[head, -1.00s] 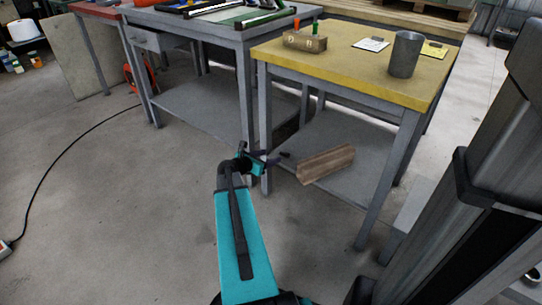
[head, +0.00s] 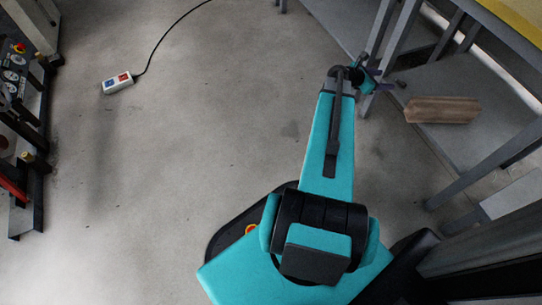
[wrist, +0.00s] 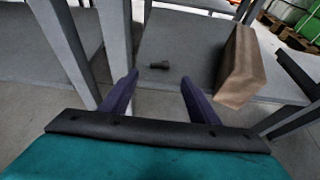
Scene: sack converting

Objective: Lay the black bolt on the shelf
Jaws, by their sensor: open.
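The black bolt (wrist: 159,66) lies on the grey lower shelf (wrist: 188,42) of a table, ahead of my fingertips in the wrist view. In the head view the bolt (head: 401,84) is a small dark shape near the shelf's edge. My gripper (wrist: 160,78) is open and empty, its two purple fingers spread on either side of the bolt's line and apart from it. In the head view my gripper (head: 374,78) is beside a table leg, just left of the bolt. The shelf (head: 468,143) also shows there.
A brown paper-like block (wrist: 240,68) stands on the shelf right of the bolt; it also shows in the head view (head: 442,110). A grey table leg (wrist: 118,40) is close to my left finger. A socket box (head: 118,83) with a cable lies on the open floor.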

